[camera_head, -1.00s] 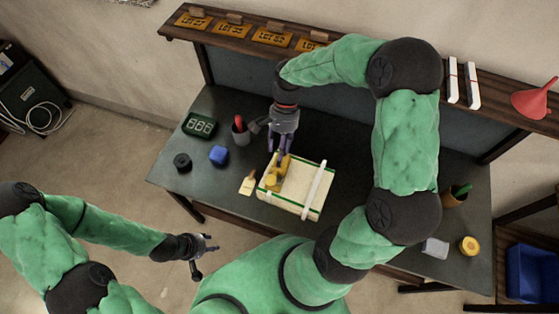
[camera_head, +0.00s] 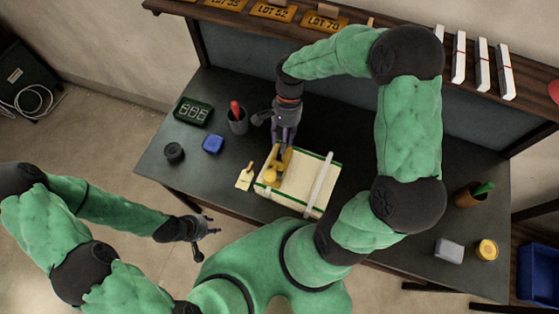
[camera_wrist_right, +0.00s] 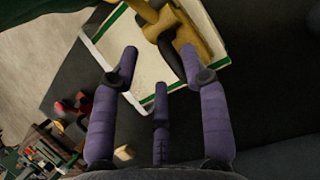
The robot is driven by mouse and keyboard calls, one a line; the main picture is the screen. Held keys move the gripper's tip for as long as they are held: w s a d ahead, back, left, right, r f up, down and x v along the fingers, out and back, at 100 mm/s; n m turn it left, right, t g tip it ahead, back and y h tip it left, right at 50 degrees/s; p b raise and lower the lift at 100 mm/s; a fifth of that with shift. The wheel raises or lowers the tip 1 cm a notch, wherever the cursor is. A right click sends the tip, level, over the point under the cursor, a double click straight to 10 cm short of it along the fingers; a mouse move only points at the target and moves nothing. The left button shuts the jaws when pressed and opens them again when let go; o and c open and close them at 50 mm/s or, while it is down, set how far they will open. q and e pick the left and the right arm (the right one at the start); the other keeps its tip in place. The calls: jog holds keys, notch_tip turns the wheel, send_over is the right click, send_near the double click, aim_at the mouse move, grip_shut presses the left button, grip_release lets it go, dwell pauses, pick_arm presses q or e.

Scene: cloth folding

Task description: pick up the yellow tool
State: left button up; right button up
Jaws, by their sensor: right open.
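The yellow tool (camera_head: 270,174) lies on a pale, green-edged stack (camera_head: 300,198) that looks like cloth or a box, with a white strap across it. The tool also shows at the top of the right wrist view (camera_wrist_right: 204,32), with a dark part beside its yellow body. My right gripper (camera_head: 284,150) is at the tool's far end, fingers down. In the right wrist view its purple fingers (camera_wrist_right: 160,68) are spread and empty, just short of the tool; contact is not seen. My left gripper (camera_head: 206,230) is off the table's front-left edge, its fingers apart and empty.
A small tag (camera_head: 244,178) lies left of the stack. A grey block (camera_head: 449,249) and yellow roll (camera_head: 487,249) are at right.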

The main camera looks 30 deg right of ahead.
aim_at(279, 151)
jog(key=shift+w+b+x, duration=0.15)
jog(key=shift+x, duration=1.25)
jog(key=shift+w+b+x, duration=0.15)
jog(key=shift+x, duration=1.25)
jog(key=shift+a, duration=0.2)
grip_shut()
